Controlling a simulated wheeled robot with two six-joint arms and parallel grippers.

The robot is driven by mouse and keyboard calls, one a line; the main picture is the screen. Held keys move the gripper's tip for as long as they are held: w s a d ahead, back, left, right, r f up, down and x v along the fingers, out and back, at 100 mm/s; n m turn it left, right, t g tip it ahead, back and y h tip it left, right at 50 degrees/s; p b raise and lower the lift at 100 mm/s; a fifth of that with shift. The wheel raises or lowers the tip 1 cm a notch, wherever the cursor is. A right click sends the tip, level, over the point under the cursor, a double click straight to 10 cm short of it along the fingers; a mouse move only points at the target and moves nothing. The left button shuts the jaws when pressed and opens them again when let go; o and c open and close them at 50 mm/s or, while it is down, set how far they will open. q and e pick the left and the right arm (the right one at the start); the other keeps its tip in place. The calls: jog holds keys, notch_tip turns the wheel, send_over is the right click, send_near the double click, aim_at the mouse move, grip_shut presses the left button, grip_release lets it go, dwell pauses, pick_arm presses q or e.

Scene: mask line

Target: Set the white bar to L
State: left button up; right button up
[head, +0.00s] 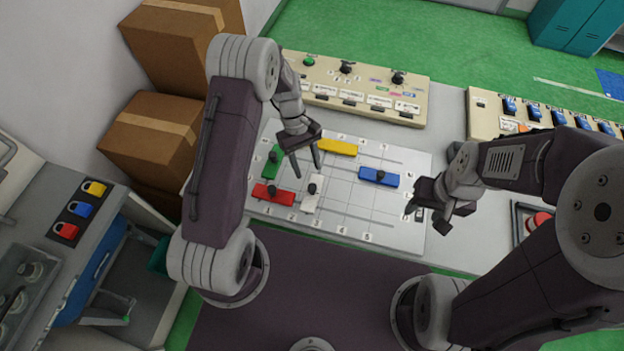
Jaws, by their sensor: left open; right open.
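The white bar (309,202) lies on the light grey grid board (372,222), left of its middle, with a dark knob on top. The red bar (262,192) is just left of it, the green bar (271,165) is up and left, the yellow bar (337,147) is at the back, and the blue bar (379,178) is to the right. My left gripper (305,172) is open above the board, just behind the white bar, apart from it as far as I can tell. My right gripper (428,226) is open and empty near the board's right edge. The small edge letters are too small to read surely.
A beige control panel (365,92) with knobs stands behind the board. A second panel (487,118) with blue switches is at the back right. Cardboard boxes (150,139) are stacked at the left. A red button (540,221) in a dark frame is at the right.

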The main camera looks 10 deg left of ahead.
aim_at(313, 185)
pick_arm(q)
jog(key=p+x, duration=0.1)
jog(key=x, duration=0.5)
jog(key=shift+s+d+f, duration=0.1)
jog(key=shift+d+f, duration=0.05)
jog(key=shift+f, duration=0.2)
grip_shut()
dwell(1.0)
